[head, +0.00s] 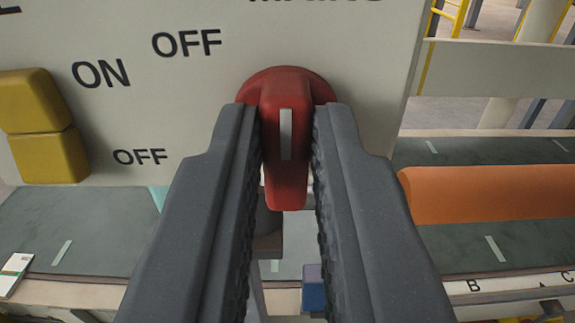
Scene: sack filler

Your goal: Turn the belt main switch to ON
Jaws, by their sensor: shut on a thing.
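The red rotary switch (286,189) sits on a pale panel, with a round base and a handle that sticks out towards me. A white stripe on the handle stands nearly upright in the picture. My gripper (286,115) is shut on the handle, with one dark finger on each side of it. The word OFF is printed to the upper left of the switch. Lettering above it is cut off by the top edge, and I see no ON mark right beside the switch.
A yellow two-part switch (45,125) is on the panel (210,85) at the left, with ON and a second OFF printed near it. Below lies a grey-green belt (110,225). An orange cylinder (490,194) lies at the right, and a white box (14,273) at lower left.

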